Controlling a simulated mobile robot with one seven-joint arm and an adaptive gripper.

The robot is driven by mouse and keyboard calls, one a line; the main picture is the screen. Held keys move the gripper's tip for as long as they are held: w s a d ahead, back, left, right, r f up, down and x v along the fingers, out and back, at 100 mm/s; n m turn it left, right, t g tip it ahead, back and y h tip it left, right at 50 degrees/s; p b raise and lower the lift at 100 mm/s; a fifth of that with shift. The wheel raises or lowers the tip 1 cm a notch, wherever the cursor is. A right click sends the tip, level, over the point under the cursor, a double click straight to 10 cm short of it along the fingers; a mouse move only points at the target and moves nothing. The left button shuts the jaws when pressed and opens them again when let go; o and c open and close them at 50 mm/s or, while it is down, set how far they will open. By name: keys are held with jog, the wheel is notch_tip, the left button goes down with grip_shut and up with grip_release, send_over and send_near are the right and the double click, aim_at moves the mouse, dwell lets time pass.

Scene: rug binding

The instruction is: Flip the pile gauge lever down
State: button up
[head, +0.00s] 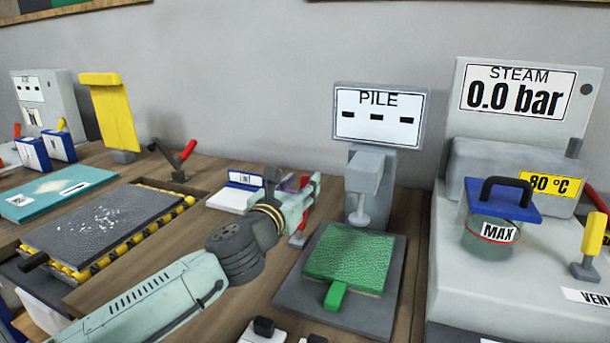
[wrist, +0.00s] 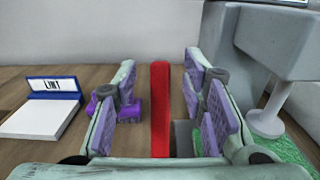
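The pile gauge (head: 378,115) stands at the back, its PILE display showing dashes. Its grey head and foot (head: 362,190) stand over a green pile sample (head: 345,258) on a dark plate. The red lever (wrist: 160,110) stands upright beside the gauge in the wrist view; in the head view my gripper mostly hides it, and a red part shows below the fingers (head: 298,238). My gripper (head: 300,188) is at the gauge's left side. In the wrist view its purple-padded fingers (wrist: 160,95) are open, one on each side of the lever, with visible gaps on both sides.
A LINT pad (wrist: 45,112) lies left of my gripper. The steam unit (head: 520,95) with a blue-lidded MAX pot (head: 500,215) stands to the right. A roller bed with a dark slab (head: 110,225) and a red-handled lever (head: 185,152) are to the left.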

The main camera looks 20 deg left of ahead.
jog(key=shift+w, duration=1.4)
jog(key=shift+c, duration=0.3)
grip_shut()
